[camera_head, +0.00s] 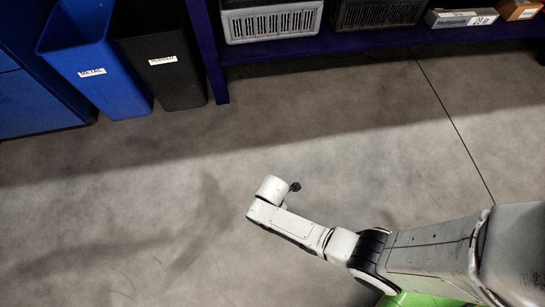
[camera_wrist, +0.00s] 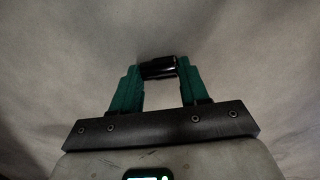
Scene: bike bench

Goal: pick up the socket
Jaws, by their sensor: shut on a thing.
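The socket (camera_wrist: 158,67) is a small dark cylinder with a shiny surface. It shows in the wrist view, lying crosswise between the tips of my gripper (camera_wrist: 159,70). The two green fingers touch its ends, and my gripper is shut on it. Behind the socket only plain grey floor shows. In the head view my arm reaches out over the floor, and a small dark shape (camera_head: 295,187) shows at its end. I cannot tell the socket from the fingers there.
A blue bin (camera_head: 95,60) and a black bin (camera_head: 163,55) stand at the upper left, beside a blue cabinet (camera_head: 35,100). A purple shelf (camera_head: 390,40) at the top holds a grey crate (camera_head: 272,22), a black crate (camera_head: 378,13) and boxes (camera_head: 461,18). The floor around my arm is clear.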

